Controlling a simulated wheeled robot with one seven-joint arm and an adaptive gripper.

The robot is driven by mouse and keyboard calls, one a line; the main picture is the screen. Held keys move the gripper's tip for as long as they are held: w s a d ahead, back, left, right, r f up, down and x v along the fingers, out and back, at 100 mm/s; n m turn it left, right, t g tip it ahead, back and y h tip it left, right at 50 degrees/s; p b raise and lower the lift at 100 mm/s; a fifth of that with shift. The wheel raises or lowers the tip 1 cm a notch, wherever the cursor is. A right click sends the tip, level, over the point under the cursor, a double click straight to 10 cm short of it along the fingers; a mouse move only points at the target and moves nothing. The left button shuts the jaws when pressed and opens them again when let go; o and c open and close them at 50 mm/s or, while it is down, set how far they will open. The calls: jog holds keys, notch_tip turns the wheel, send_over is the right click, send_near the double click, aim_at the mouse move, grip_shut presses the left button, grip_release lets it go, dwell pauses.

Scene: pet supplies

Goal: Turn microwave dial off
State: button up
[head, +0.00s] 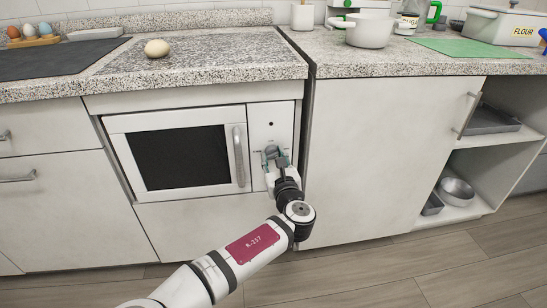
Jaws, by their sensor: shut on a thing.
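The white microwave (115,124) is built into the cabinet under the counter. Its door, with a dark window (180,157) and a vertical handle (239,156), is closed. The control panel (271,115) is to the right of the door. My gripper (271,154) is at the middle of this panel, with its fingers shut on the dial. The dial itself is mostly hidden by the fingers, and I cannot tell which way it points.
A white egg (157,48) sits on the granite counter (220,66) above. A white pot (370,30) and a green mat (470,47) are on the right counter. Open shelves (490,135) at the right hold metal pans and a bowl (457,191). The wooden floor (400,270) in front is clear.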

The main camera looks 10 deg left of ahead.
jog(key=n, duration=0.3)
jog(key=shift+d+n+p, duration=0.1)
jog(key=shift+n+p, duration=0.2)
jog(key=shift+n, duration=0.1)
jog(key=n, duration=0.3)
jog(key=shift+h, duration=0.3)
jog(key=n+b, duration=0.1)
jog(key=n, duration=0.2)
jog(key=shift+r+n+h+b, duration=0.1)
jog(key=shift+n+h+b, duration=0.2)
jog(key=shift+n+b, duration=0.85)
jog(key=shift+n+p, duration=0.3)
jog(key=shift+n, duration=0.25)
jog(key=o, duration=1.1)
